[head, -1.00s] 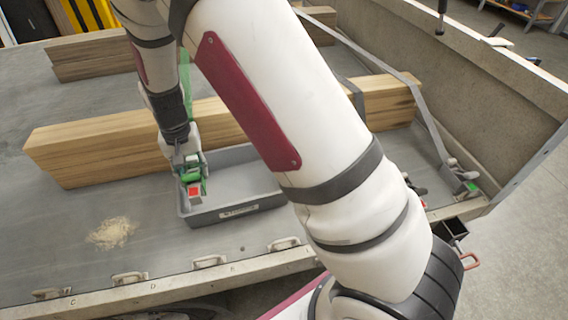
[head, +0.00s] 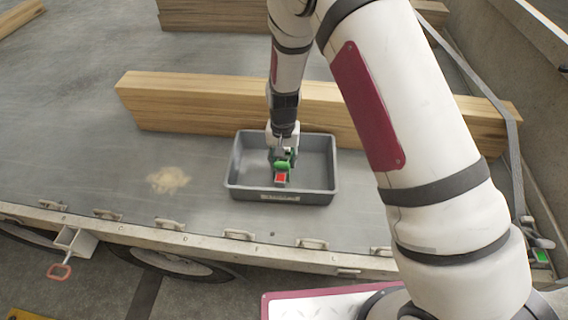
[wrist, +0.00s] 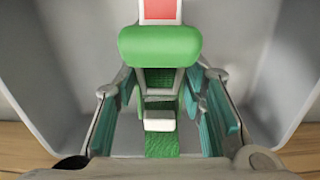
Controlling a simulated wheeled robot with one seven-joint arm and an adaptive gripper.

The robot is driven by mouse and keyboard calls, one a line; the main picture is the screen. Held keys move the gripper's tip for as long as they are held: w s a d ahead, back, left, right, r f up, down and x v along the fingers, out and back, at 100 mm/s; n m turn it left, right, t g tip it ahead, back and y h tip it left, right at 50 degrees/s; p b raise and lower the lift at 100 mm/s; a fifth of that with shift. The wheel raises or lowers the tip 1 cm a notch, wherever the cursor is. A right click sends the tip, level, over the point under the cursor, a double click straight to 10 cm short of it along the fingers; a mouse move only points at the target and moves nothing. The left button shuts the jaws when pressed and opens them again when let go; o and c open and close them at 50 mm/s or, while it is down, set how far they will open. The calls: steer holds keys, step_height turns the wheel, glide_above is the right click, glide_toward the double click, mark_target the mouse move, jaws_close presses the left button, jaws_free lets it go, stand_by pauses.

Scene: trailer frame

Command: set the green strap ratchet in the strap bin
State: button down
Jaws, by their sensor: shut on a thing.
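The green strap ratchet (head: 282,165) has a green handle and a red patch at its near end. It is inside the outline of the grey strap bin (head: 331,180), near its middle. My gripper (head: 284,150) points down into the bin and is shut on the ratchet. In the wrist view the ratchet (wrist: 160,48) stands between the teal finger pads of my gripper (wrist: 165,115), with bin walls on both sides. I cannot tell whether the ratchet touches the bin floor. The gripper hides part of it.
A long timber beam (head: 190,100) lies just behind the bin. A grey strap (head: 512,150) with a ratchet that shows green (head: 541,256) is at the right. The trailer's front edge has several metal loops (head: 238,234). The deck left of the bin is clear but for sawdust (head: 168,180).

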steer(key=shift+f, duration=1.15)
steer(key=shift+f, duration=0.1)
steer(key=c, duration=1)
jaws_free()
steer(key=shift+c, duration=0.2)
step_height(320, 180, up, 12)
steer(key=shift+r, duration=0.2)
